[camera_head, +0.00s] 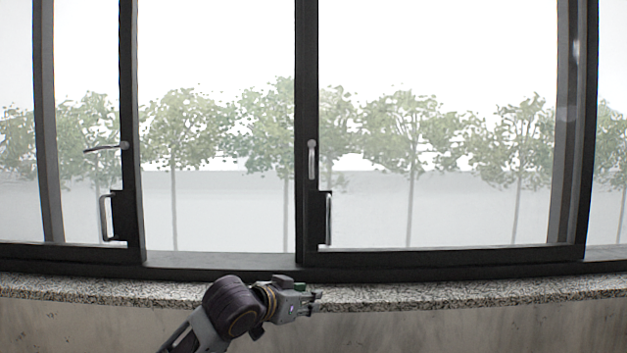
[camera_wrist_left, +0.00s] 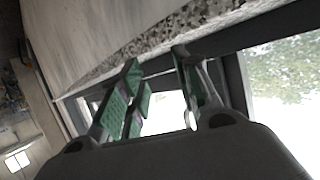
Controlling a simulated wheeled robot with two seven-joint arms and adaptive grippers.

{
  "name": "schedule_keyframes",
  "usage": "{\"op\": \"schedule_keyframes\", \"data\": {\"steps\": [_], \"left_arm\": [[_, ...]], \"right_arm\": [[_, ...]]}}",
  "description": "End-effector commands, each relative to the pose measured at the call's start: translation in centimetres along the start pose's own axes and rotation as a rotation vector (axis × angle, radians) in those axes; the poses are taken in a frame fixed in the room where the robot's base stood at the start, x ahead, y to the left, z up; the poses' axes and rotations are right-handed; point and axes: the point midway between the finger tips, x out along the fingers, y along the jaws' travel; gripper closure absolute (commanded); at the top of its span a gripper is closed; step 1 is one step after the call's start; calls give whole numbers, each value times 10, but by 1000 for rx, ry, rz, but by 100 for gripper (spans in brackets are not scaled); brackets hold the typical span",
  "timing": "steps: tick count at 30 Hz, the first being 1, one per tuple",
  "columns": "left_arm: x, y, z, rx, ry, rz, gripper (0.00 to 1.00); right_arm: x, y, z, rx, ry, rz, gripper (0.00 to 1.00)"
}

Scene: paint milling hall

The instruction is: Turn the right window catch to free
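The right window catch (camera_head: 311,160) is a small light metal lever on the dark central window post, hanging straight down. The left window catch (camera_head: 106,148) is a similar lever on the left post, lying roughly level and pointing left. My left gripper (camera_head: 314,301) is in front of the sill, well below the right catch and not touching it. In the left wrist view my left gripper (camera_wrist_left: 158,68) shows its green-padded fingers apart with nothing between them. I cannot make out either catch in that view. My right gripper is not in view.
A speckled stone sill (camera_head: 440,293) runs along below the windows, above a grey wall. Pull handles (camera_head: 103,218) and (camera_head: 328,218) sit below the catches on dark mounts. The space in front of the right pane is clear. Trees and a pale wall stand outside.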

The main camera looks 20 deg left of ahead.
Motion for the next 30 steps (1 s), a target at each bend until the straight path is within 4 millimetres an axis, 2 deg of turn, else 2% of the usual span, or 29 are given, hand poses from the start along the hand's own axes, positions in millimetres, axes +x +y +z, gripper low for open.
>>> {"op": "schedule_keyframes", "data": {"steps": [3,14,24,30], "left_arm": [[-8,-8,-30,3,44,-4,68],[-42,-28,-115,-3,168,-6,68],[-90,-47,-191,-20,286,-9,68],[-122,-57,-230,-35,353,-7,68]], "right_arm": [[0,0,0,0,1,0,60],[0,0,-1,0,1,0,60],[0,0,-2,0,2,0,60],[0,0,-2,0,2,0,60]]}}
